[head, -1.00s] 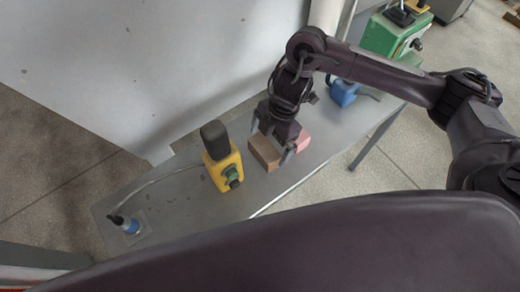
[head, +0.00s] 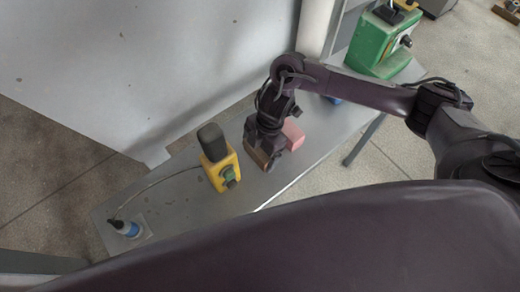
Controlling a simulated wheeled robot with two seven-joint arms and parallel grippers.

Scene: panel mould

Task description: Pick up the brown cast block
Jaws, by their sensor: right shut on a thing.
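The brown cast block (head: 258,158) is in the head view, near the middle of the grey metal bench, mostly hidden by my right gripper. My right gripper (head: 266,158) points down and is shut on the brown block. I cannot tell whether the block touches the bench. A pink block (head: 293,134) is just behind and to the right of the gripper. My left gripper does not show.
A yellow box with a black top (head: 217,160) stands close to the left of the gripper. A green machine (head: 381,42) stands at back right. The grey bench (head: 185,205) is bare at front left.

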